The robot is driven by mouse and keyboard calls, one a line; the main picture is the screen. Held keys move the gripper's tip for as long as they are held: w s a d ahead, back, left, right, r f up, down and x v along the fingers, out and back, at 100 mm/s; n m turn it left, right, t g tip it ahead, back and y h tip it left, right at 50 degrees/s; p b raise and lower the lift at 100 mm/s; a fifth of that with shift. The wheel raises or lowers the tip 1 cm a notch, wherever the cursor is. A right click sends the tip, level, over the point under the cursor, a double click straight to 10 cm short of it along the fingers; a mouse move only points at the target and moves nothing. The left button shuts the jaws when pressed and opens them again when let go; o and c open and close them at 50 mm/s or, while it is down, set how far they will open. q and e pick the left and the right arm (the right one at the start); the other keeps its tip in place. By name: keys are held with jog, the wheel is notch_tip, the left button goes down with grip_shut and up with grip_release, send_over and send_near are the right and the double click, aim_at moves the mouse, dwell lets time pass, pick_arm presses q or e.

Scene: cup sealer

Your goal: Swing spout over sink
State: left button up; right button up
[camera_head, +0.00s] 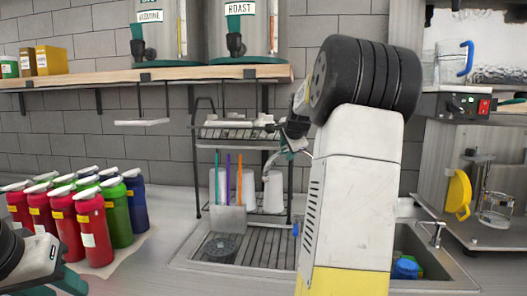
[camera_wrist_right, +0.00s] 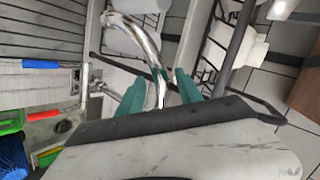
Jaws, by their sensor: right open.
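The chrome curved spout (camera_wrist_right: 142,38) shows best in the right wrist view, its arc coming down between the two teal fingertips of my right gripper (camera_wrist_right: 160,95). The fingers are apart, one on each side of the spout; whether either touches it I cannot tell. In the head view the spout (camera_head: 270,162) is small and partly hidden by my right gripper (camera_head: 287,153), which is in front of the rack above the sink. The metal sink (camera_head: 183,262) lies below, its middle hidden by my right arm. My left gripper (camera_head: 45,268) is cut off at the lower left.
A dark wire rack (camera_head: 198,170) with white cups stands behind the sink. Several red, green and blue bottles (camera_head: 95,225) stand on the left counter. A wooden shelf (camera_head: 110,77) with dispensers is above. Blue and green items (camera_head: 407,267) lie in the right basin.

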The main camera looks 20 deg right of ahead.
jog(key=shift+w+d+f, duration=0.1)
jog(key=shift+w+f, duration=0.2)
grip_shut()
dwell(1.3)
